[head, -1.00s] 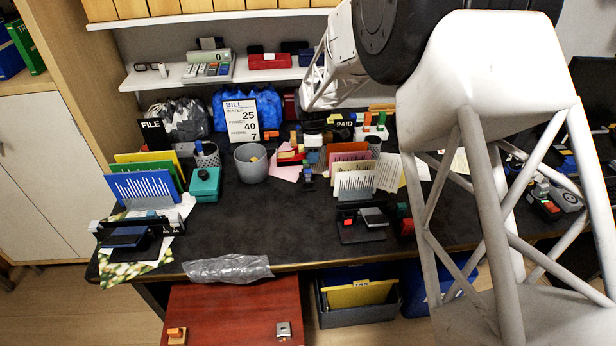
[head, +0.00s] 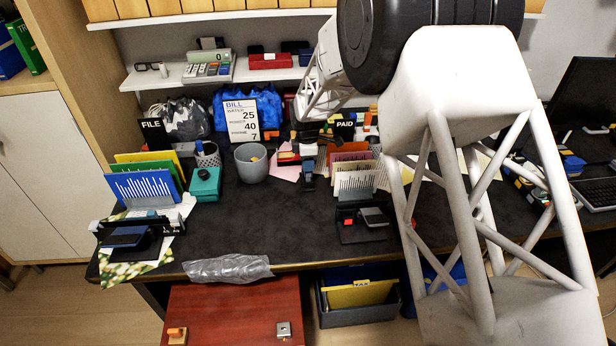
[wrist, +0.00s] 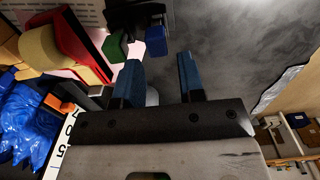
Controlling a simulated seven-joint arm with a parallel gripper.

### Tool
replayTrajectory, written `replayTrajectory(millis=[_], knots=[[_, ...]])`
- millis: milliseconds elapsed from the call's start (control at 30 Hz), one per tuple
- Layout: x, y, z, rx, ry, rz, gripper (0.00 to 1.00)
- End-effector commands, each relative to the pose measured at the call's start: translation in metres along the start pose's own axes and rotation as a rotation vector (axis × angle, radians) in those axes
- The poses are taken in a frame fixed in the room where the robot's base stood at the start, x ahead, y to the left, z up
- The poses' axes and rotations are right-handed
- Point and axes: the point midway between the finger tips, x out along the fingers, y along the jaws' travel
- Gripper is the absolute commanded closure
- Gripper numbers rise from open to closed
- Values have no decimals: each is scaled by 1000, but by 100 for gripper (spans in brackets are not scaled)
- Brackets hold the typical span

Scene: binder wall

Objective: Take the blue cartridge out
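My gripper (wrist: 160,60) is open in the wrist view, with its two blue fingers apart and nothing between them. Beyond the fingertips is a small black holder (wrist: 139,14) with a blue block, which looks like the blue cartridge (wrist: 156,41), and a green block (wrist: 114,46) beside it. The blue block lies slightly beyond the gap between the fingers, apart from them. In the head view my gripper (head: 309,147) points down over the back middle of the desk, just behind a small dark holder (head: 308,180). The cartridge is too small there to tell clearly.
A grey cup (head: 250,163) and the bill sign (head: 241,119) stand left of my gripper. A card rack (head: 356,180) stands to the right. A red and yellow object (wrist: 65,45) is close on the left in the wrist view. The desk's front middle is clear.

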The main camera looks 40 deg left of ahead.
Motion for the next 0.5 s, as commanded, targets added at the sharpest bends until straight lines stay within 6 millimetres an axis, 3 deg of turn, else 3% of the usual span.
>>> replayTrajectory(millis=[300,500], knots=[[1,0,0,0,0,0,64],[16,2,2,0,0,-1,64]])
